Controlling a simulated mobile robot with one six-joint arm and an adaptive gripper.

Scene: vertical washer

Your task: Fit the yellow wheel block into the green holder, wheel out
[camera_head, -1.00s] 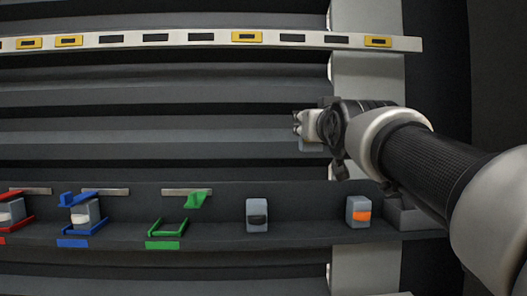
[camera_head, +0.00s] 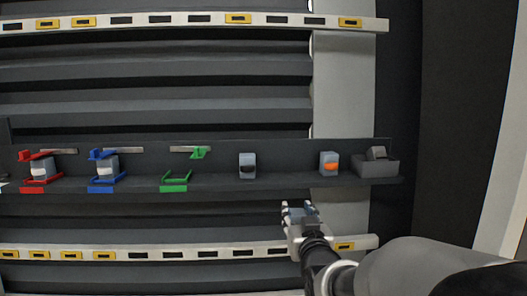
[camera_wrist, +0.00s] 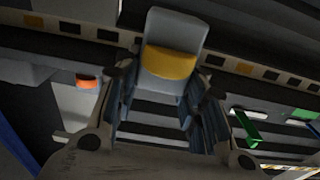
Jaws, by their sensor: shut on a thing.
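My gripper (camera_head: 298,212) is shut on the yellow wheel block, a grey block with a yellow wheel that shows large in the wrist view (camera_wrist: 172,52). In the head view the gripper mostly hides it. The gripper is below the shelf, right of the green holder. The green holder (camera_head: 176,188) is an empty U-shaped frame on the shelf, with a green clip (camera_head: 199,153) above it on the back plate. Green parts also show at the right of the wrist view (camera_wrist: 247,128).
A red holder (camera_head: 32,190) and a blue holder (camera_head: 103,189) each hold a grey block. A black-wheel block (camera_head: 247,172) and an orange-wheel block (camera_head: 329,169) stand on the shelf. A grey bin (camera_head: 376,171) sits at its right end. Slotted rails run above and below.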

